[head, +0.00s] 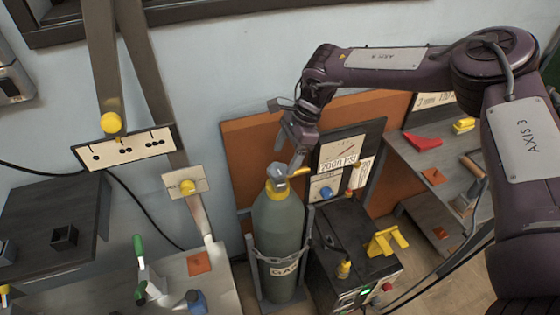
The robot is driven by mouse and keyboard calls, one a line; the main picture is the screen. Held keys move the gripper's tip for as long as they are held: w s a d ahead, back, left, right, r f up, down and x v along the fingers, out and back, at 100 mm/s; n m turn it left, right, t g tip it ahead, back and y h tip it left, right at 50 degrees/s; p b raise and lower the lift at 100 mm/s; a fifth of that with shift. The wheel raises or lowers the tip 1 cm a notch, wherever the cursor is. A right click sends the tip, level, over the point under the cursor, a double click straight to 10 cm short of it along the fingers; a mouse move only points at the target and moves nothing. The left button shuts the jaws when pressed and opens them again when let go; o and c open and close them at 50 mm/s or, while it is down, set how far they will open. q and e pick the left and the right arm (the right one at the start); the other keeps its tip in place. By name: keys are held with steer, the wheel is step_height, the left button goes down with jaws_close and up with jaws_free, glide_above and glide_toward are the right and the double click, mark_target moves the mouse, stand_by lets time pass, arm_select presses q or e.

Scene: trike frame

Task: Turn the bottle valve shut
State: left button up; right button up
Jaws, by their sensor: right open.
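The grey-green gas bottle (277,228) stands upright in a rack at the centre, with a chain around its lower body. Its top has a yellow collar and a grey valve (277,171), with a small yellow part sticking out to the right. My right gripper (285,136) is open just above and slightly right of the valve. Its lower finger comes close to the valve top; I cannot tell whether they touch. Nothing shows between its fingers. My left gripper is not in view.
A dark welding machine (352,258) with a yellow handle stands right of the bottle. An orange panel (248,150) is behind it. A grey bench (180,285) with a green-handled tool is at left, and a shelf (440,165) with tools at right.

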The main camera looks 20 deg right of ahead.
mark_target(279, 168)
steer(key=shift+p+x, duration=0.3)
steer(key=shift+x, duration=1.55)
steer(key=c, duration=1)
